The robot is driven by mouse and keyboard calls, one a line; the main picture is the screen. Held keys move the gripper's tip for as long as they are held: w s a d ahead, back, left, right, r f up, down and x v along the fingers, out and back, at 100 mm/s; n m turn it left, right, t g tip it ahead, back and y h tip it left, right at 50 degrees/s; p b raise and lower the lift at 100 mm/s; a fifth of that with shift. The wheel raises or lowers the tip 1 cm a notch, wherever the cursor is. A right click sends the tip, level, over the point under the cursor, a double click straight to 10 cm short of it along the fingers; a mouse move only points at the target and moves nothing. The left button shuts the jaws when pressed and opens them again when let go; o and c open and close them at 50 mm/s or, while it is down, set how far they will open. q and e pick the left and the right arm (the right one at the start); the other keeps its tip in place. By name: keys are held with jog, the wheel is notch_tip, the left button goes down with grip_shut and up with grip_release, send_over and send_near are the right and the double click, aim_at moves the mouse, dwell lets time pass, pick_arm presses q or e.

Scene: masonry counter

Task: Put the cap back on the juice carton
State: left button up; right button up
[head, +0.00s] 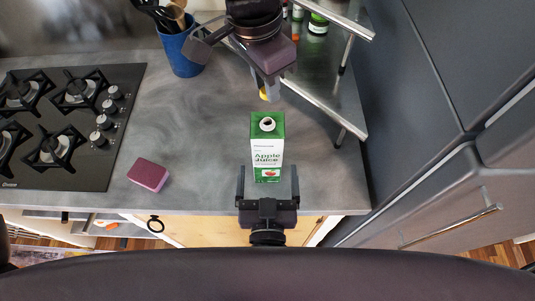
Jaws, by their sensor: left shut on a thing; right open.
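The juice carton (267,156), white and green with "Apple Juice" on its front, stands upright on the grey counter. Its spout (267,124) on the green top is uncapped. My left gripper (267,92) is above and behind the carton, shut on a small yellowish piece, apparently the cap (264,94), mostly hidden by the fingers. The cap is apart from the spout. My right gripper (268,185) is open at the counter's front edge, its two fingers pointing toward the carton's lower front, one on each side.
A gas hob (120,165) is at the left, with a pink sponge (148,174) beside it. A blue utensil holder (181,53) stands at the back. A metal shelf rack (340,112) with bottles is behind right. Counter left of the carton is clear.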

pick_arm(q)
jog(key=shift+s+r, duration=0.1)
jog(key=shift+s, duration=0.05)
pick_arm(e)
jog(key=w, duration=0.8)
pick_arm(q)
jog(key=shift+s, duration=0.1)
pick_arm(e)
jog(key=shift+c, duration=0.3)
jog(key=c, duration=1.4)
pick_arm(q)
send_over(268, 122)
jog(key=shift+a+f, duration=0.15)
jog(key=shift+f, duration=2.35)
jog(key=shift+f, duration=0.9)
jog(key=shift+f, duration=0.5)
